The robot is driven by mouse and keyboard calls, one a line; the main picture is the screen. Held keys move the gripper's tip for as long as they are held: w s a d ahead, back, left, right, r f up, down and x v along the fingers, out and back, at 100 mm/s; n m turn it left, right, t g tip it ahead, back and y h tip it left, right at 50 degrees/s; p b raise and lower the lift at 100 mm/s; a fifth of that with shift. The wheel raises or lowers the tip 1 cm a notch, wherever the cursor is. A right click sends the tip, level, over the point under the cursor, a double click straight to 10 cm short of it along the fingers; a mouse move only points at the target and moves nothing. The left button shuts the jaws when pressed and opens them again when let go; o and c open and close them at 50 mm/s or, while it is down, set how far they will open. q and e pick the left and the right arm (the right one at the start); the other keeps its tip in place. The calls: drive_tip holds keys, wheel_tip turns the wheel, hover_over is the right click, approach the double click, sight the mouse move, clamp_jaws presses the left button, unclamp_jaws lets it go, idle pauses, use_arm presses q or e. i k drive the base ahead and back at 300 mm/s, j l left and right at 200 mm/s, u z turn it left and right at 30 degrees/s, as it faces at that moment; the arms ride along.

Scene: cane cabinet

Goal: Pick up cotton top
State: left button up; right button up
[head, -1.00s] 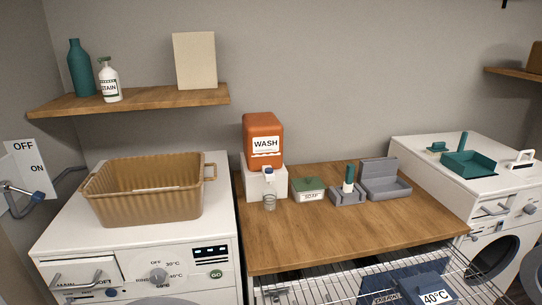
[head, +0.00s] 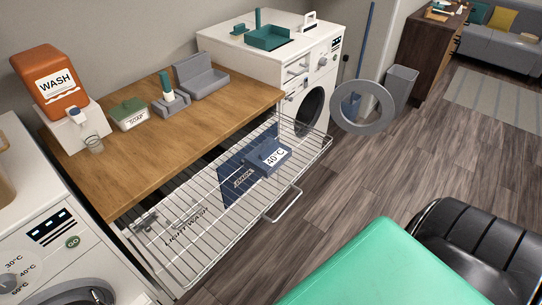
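A folded dark blue garment (head: 237,172) lies in the pulled-out wire basket drawer (head: 180,250) in the head view. A smaller blue piece with a white 40°C label (head: 273,156) sits at its right. I cannot tell for sure which of these is the cotton top, as the lettering on the garment is too small to read. Neither of my grippers shows in the head view.
A wooden counter (head: 110,168) above the drawer holds an orange WASH dispenser (head: 48,80), a soap box (head: 129,113) and grey holders (head: 200,78). Floor (head: 345,175) is clear beyond the drawer.

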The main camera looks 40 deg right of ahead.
sight(270, 155)
drive_tip(key=i+j+z, duration=0.1)
drive_tip(key=z, duration=1)
